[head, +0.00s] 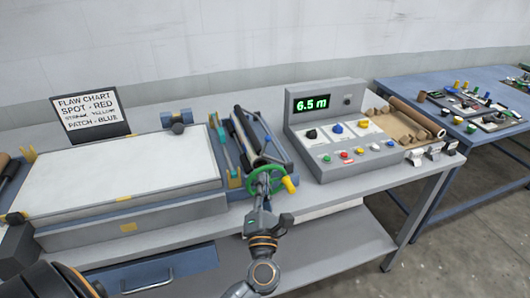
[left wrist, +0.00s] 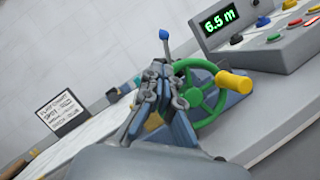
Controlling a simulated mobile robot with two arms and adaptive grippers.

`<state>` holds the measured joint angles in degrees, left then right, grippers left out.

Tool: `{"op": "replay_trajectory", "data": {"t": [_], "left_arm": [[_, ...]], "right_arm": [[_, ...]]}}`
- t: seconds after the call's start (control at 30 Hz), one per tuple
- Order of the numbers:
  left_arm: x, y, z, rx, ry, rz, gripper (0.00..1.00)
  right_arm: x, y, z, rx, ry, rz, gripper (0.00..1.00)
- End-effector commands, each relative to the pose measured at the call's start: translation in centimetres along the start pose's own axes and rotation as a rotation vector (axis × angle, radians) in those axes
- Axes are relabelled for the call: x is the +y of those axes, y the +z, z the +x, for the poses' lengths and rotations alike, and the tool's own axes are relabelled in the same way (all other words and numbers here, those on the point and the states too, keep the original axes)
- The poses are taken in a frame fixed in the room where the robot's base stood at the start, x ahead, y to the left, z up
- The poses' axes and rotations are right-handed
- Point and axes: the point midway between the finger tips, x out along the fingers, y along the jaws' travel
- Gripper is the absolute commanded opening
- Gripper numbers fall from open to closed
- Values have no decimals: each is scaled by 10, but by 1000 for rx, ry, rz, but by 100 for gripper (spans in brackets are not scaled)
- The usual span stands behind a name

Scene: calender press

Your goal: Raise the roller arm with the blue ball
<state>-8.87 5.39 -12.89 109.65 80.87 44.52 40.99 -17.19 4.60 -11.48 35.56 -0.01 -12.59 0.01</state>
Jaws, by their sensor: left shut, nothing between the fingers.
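My left gripper (head: 262,197) is shut and empty in front of the press in the head view. In the left wrist view its fingers (left wrist: 160,88) point at the press, overlapping the green handwheel (left wrist: 210,98) from this angle; I cannot tell whether they touch it. The wheel (head: 266,181) has a yellow handle (head: 291,184). A blue ball (left wrist: 164,35) tops a thin lever just above the fingertips in the left wrist view. The dark rollers (head: 246,135) lie behind the wheel; the fingers partly hide the mechanism. My right gripper is not in view.
A grey control box (head: 342,130) reading 6.5 m stands right of the press. A padded white table (head: 120,175) and a flaw chart (head: 88,113) are left. A brown roll and samples (head: 408,125) lie beyond the box. A blue bench (head: 455,85) stands at far right.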

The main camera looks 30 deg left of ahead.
Motion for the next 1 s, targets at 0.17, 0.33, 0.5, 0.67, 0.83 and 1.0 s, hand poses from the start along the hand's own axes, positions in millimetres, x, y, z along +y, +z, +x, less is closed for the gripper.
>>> {"op": "replay_trajectory", "data": {"t": [0.17, 0.33, 0.5, 0.67, 0.83, 1.0], "left_arm": [[1, 1, 9, -2, 1, 3, 0], [3, 3, 37, -4, 2, 4, 0], [2, 2, 69, -3, 0, 6, 0], [1, 2, 90, -3, 0, 5, 0], [0, 1, 99, -2, -2, 3, 0], [-1, 0, 100, -1, -2, 3, 0]], "right_arm": [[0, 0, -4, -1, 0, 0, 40], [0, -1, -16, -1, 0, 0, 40], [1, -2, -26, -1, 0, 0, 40], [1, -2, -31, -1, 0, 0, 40], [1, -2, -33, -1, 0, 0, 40], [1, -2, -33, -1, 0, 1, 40]]}}
